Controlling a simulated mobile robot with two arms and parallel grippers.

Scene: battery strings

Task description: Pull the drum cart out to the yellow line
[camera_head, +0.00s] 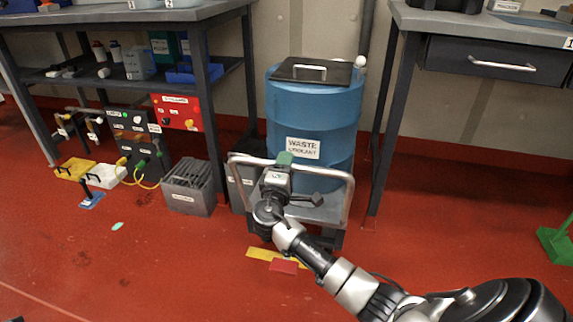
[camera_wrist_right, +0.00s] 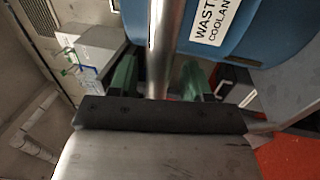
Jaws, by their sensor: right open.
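The drum cart's steel tube handle (camera_head: 345,203) stands in front of a blue drum (camera_head: 312,110) labelled "WASTE COOLANT". The drum rests upright on the cart between two benches. My right gripper (camera_head: 284,160) is at the handle's top bar, near its middle. In the right wrist view the green fingers of my right gripper (camera_wrist_right: 160,75) are open, one on each side of the steel bar (camera_wrist_right: 162,40), with gaps visible. A yellow strip (camera_head: 261,254) lies on the floor just in front of the cart, with a red piece by it. My left gripper is not in view.
A grey crate-like block (camera_head: 189,187) stands close to the cart's left. Red and black boxes with cables stand beyond it. A workbench with a drawer (camera_head: 497,65) is at right, its leg near the cart. A green dustpan (camera_head: 556,243) lies far right. The red floor in front is mostly clear.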

